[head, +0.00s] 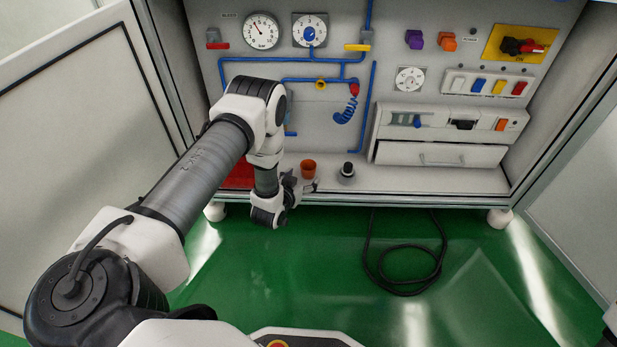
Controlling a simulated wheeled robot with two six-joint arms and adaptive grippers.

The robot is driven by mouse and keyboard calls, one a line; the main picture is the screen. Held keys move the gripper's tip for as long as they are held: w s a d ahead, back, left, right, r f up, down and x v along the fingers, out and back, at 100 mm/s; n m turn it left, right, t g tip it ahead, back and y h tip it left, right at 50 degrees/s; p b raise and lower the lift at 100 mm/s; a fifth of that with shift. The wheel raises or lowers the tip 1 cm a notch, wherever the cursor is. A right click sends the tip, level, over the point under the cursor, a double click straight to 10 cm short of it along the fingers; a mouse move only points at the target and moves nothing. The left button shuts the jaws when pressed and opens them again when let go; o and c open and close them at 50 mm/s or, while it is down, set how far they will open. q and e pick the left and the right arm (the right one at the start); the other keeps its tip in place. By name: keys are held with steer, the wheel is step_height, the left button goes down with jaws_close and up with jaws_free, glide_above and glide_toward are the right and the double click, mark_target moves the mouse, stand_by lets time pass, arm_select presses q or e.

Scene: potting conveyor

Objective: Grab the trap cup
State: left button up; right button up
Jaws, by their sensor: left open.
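A small orange-red cup (308,168), which looks like the trap cup, stands upright on the light ledge at the foot of the panel. My left gripper (301,188) is open, just in front of the cup and slightly to its left. The fingers are small and partly hidden by the wrist, and I see no cup between them.
A black-topped fitting (346,171) stands on the ledge right of the cup. A drawer (440,154) is at the right. A black cable (408,270) lies on the green floor. A red area (238,176) is on the ledge's left.

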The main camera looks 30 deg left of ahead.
mark_target(305, 172)
arm_select(q)
steer(key=b+x, duration=0.3)
steer(key=x, duration=0.2)
steer(key=shift+w+a+b, duration=0.15)
steer(key=shift+w+b, duration=0.05)
steer(key=shift+b, duration=0.2)
steer(key=shift+r, duration=0.25)
steer(key=c, duration=1.1)
steer(key=shift+o, duration=0.2)
